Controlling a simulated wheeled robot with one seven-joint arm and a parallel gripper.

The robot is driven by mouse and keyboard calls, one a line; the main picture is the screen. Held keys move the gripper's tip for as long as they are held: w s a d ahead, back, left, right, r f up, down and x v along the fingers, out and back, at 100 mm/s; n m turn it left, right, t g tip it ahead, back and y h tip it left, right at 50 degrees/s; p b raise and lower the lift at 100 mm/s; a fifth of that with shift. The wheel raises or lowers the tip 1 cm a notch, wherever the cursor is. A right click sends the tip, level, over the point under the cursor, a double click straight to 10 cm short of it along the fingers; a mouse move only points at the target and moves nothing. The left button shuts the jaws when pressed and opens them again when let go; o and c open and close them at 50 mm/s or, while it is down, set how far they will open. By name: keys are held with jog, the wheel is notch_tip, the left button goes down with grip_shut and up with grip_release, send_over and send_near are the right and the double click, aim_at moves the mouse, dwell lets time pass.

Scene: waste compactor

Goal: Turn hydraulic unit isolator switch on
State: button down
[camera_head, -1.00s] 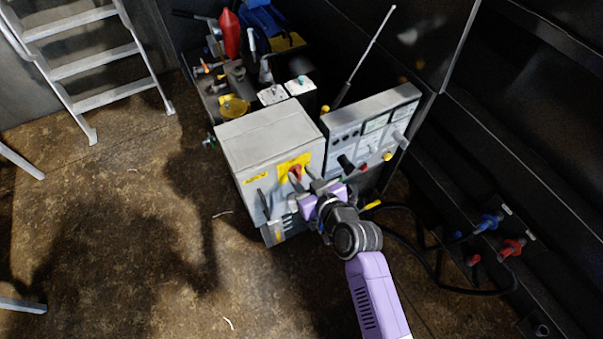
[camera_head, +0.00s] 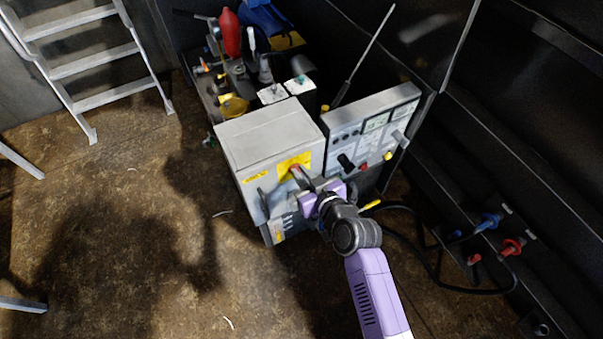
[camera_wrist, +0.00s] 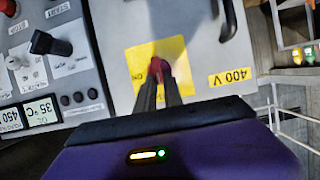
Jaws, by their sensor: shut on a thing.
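The isolator switch is a red handle on a yellow plate (camera_head: 287,163) on the front of a grey cabinet (camera_head: 268,140). In the wrist view the red handle (camera_wrist: 158,69) sits between my fingertips, over the yellow plate (camera_wrist: 140,60) with the word "ON" partly readable. My gripper (camera_head: 299,172) is at the plate, its two dark fingers shut on the handle. It also shows in the wrist view (camera_wrist: 158,80). The fingers hide most of the handle, so its exact angle is hard to tell.
A control panel (camera_head: 372,125) with knobs and displays stands just right of the cabinet. A black door handle (camera_wrist: 228,20) and a "400 V" label (camera_wrist: 230,77) are near the switch. Black hoses (camera_head: 430,270) lie at right.

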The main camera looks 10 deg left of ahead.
jog(key=shift+w+f, duration=0.1)
jog(key=shift+w+d+f+m+g+y+b, duration=0.25)
jog(key=shift+m+y+b, duration=0.95)
jog(key=shift+m+b, duration=1.25)
jog(key=shift+w+d+f+m+g+y+b, duration=0.15)
jog(key=shift+d+f+m+g+y+b, duration=0.2)
jog(key=shift+m+y+b, duration=1.5)
jog(key=shift+w+d+f+m+g+y+b, duration=0.15)
jog(key=shift+f+m+y+b, duration=0.3)
jog(key=shift+m+b, duration=2.6)
jog(key=shift+r+n+b, duration=0.15)
jog(key=shift+n+b, duration=0.5)
jog(key=shift+b, duration=0.2)
jog(key=c, duration=1.6)
grip_release()
jog(key=shift+o, duration=0.7)
jog(key=shift+a, duration=0.1)
